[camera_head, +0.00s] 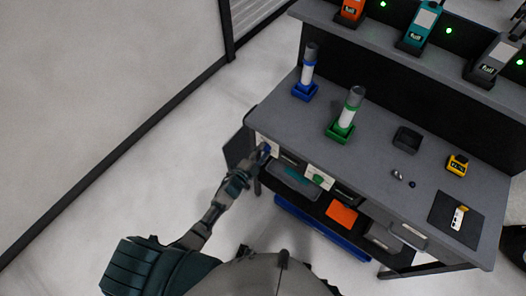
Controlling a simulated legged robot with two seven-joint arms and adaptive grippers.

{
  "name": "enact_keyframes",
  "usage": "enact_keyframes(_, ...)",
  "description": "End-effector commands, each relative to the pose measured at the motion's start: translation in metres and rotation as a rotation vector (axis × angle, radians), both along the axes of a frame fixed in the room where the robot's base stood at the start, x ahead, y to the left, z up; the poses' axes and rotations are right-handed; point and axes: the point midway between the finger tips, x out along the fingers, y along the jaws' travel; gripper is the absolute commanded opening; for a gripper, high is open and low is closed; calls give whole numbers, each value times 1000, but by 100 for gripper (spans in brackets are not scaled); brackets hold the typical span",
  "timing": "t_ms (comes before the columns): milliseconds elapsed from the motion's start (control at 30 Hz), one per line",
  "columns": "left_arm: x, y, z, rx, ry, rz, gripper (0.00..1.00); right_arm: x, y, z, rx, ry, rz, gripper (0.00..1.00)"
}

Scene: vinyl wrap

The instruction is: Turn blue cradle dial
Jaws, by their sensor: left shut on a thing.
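The blue dial (265,149) sits on a pale panel at the left end of the workbench's front. My left gripper (260,156) reaches up to it from below and is shut on it; its fingers hide part of the dial. The blue cradle (304,92) stands on the bench top behind, with an upright white and blue tube with a grey cap (308,67) in it. A green dial (318,180) sits on a similar panel further right. My right gripper is not in view.
A green cradle (340,133) holds another tube. A black tray (407,139), a yellow device (457,164) and a dark mat (443,217) lie on the bench top (375,160). Bins hang below its front edge. Several handheld devices stand on the upper shelf. Floor at left is clear.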

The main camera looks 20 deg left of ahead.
Motion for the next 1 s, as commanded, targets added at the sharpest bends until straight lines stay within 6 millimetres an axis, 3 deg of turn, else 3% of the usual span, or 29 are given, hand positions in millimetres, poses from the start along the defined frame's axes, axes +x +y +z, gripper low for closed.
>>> enact_keyframes(567,-2,3,-6,-32,26,5,7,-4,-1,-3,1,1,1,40)
enact_keyframes(600,-2,3,-6,-32,26,5,44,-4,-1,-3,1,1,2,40)
enact_keyframes(700,-1,2,-5,-32,24,4,67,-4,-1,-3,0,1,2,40)
enact_keyframes(1000,-2,1,-2,-32,17,2,67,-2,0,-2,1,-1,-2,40)
